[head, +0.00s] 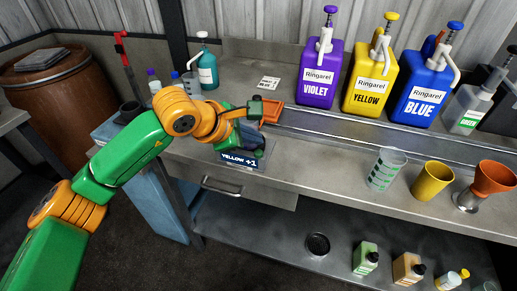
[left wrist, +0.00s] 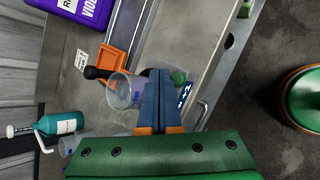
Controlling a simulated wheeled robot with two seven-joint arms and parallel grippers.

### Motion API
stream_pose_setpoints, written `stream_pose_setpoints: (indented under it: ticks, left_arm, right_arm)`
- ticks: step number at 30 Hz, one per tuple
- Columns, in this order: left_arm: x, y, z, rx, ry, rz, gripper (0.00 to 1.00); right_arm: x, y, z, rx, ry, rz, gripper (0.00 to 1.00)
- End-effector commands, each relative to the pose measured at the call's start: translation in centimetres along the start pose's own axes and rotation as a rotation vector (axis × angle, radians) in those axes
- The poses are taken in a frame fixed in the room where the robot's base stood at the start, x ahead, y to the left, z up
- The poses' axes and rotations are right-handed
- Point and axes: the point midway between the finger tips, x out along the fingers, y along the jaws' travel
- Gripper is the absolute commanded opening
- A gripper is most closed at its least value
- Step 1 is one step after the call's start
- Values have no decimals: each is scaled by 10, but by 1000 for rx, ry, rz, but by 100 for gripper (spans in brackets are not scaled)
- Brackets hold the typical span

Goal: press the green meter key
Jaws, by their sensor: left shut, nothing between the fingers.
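The meter shows as a dark display reading "YELLOW +1" (head: 239,160) at the bench's front edge in the head view. In the left wrist view, part of that display (left wrist: 183,96) shows beside my fingers. A green rounded piece, likely the green key (left wrist: 178,76), shows just right of my fingertips there; I cannot tell whether they touch it. My left gripper (head: 252,138) hangs over the meter and hides much of it. Its blue fingers (left wrist: 160,72) are shut with nothing between them. My right gripper is in neither view.
A clear cup (left wrist: 122,90) stands close left of my fingers, near an orange tray (left wrist: 115,50). Violet (head: 319,75), yellow (head: 369,80) and blue (head: 425,90) jugs stand behind. A graduated beaker (head: 386,169) and yellow cup (head: 432,181) stand right, past clear bench.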

Motion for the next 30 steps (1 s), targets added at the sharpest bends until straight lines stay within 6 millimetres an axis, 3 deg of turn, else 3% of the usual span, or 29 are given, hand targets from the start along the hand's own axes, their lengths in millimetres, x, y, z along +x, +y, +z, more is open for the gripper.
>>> stream_pose_setpoints:
  ticks: [11, 30]
  left_arm:
    - [-29, 21, 21, 1, -1, 1, 0]
    - [-28, 21, 21, 0, 0, 0, 0]
  right_arm:
    - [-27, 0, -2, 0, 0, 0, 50]
    - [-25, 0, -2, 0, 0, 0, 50]
